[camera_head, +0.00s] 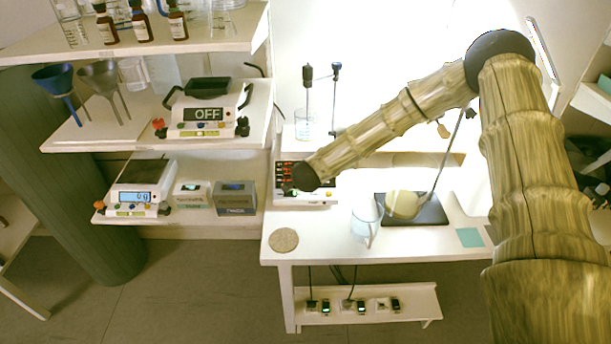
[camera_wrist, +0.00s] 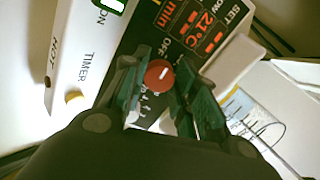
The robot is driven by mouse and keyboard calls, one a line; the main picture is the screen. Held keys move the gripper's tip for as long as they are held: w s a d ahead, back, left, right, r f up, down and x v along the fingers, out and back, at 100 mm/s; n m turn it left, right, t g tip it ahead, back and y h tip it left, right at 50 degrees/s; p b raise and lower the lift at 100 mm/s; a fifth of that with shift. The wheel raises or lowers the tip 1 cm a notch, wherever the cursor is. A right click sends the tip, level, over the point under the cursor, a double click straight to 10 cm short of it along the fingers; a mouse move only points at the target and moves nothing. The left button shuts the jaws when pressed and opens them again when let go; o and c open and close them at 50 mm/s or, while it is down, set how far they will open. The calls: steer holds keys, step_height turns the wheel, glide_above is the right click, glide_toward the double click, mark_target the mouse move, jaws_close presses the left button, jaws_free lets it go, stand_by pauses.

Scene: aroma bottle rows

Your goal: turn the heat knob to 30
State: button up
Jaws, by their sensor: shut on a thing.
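The hot-plate device (camera_head: 318,194) stands on the white bench under my gripper. In the wrist view its white and black panel (camera_wrist: 85,60) is tilted, with "HOT", "TIMER", "ON" and "OFF" printed on it. Its display (camera_wrist: 205,28) shows red digits, a "21°C" and a "min" line. A red knob (camera_wrist: 159,73) with a white mark sits between the dark green fingers of my gripper (camera_wrist: 157,88), which is shut on it. The scale around the knob is mostly hidden by the fingers. In the head view my gripper is hidden behind my arm's end.
A glass beaker (camera_head: 365,222), a round flask (camera_head: 402,204) and a cork disc (camera_head: 284,240) stand on the bench. A shelf to the left holds a device reading "OFF" (camera_head: 207,114) and a scale (camera_head: 139,196).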

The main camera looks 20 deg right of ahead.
steer(key=m+b, duration=0.3)
steer(key=shift+f, duration=0.2)
steer(key=shift+r+m+b, duration=0.2)
steer(key=shift+m+b, duration=1.25)
steer(key=shift+m, duration=0.35)
steer(key=o, duration=1)
steer(key=shift+r, duration=0.1)
steer(key=v, duration=1.2)
